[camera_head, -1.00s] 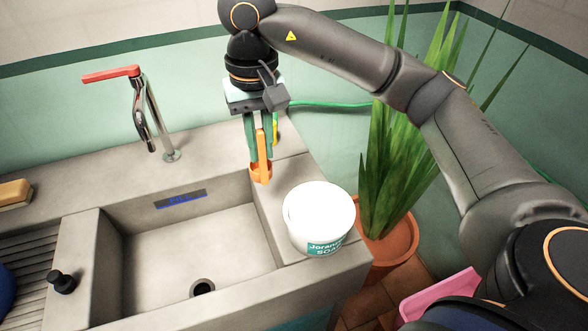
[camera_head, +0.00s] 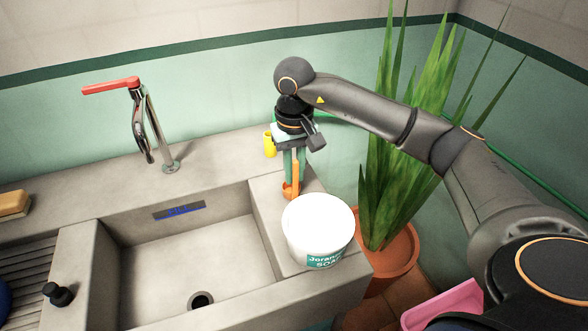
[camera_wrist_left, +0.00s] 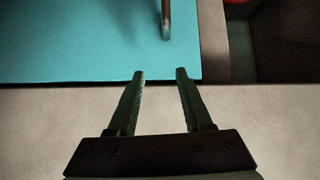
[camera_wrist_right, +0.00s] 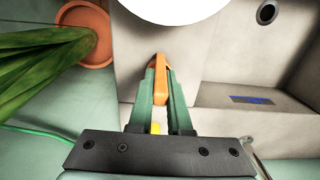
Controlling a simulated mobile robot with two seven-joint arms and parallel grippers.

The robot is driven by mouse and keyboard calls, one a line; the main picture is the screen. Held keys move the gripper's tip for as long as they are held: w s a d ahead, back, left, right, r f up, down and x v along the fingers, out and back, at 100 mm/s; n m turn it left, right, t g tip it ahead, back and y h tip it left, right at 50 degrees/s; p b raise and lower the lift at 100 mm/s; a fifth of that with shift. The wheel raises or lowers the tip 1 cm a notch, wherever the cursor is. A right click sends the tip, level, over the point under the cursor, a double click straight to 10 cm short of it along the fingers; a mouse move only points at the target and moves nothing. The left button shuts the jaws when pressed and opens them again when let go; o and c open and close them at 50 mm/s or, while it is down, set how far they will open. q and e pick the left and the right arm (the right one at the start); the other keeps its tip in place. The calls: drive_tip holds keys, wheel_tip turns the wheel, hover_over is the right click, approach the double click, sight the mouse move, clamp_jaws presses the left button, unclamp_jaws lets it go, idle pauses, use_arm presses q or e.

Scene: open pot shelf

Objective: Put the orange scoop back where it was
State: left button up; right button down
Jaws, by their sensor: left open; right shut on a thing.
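The orange scoop (camera_head: 291,189) is held upright, bowl down, by my right gripper (camera_head: 294,165), just behind the white soap bucket in the head view. In the right wrist view the scoop (camera_wrist_right: 160,80) sits between the fingers of my right gripper (camera_wrist_right: 158,92), which are shut on it. I cannot tell whether the scoop's bowl touches the counter. My left gripper (camera_wrist_left: 158,75) shows only in the left wrist view. It is open and empty, facing a teal panel (camera_wrist_left: 80,40).
The white soap bucket (camera_head: 318,222) stands on the counter right of the sink (camera_head: 190,255). A yellow object (camera_head: 269,144) is behind the gripper. A tap (camera_head: 150,125) rises behind the sink. A potted plant (camera_head: 395,250) stands on the right. A sponge (camera_head: 14,204) lies far left.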

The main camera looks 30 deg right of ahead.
drive_tip(key=c, duration=1.3)
unclamp_jaws()
drive_tip(key=shift+f, duration=0.2)
drive_tip(key=o, duration=0.4)
drive_tip(key=shift+o, duration=0.2)
drive_tip(key=shift+r, duration=0.1)
wheel_tip(320, 180, up, 12)
drive_tip(key=shift+r+p, duration=0.15)
drive_tip(key=shift+p, duration=0.35)
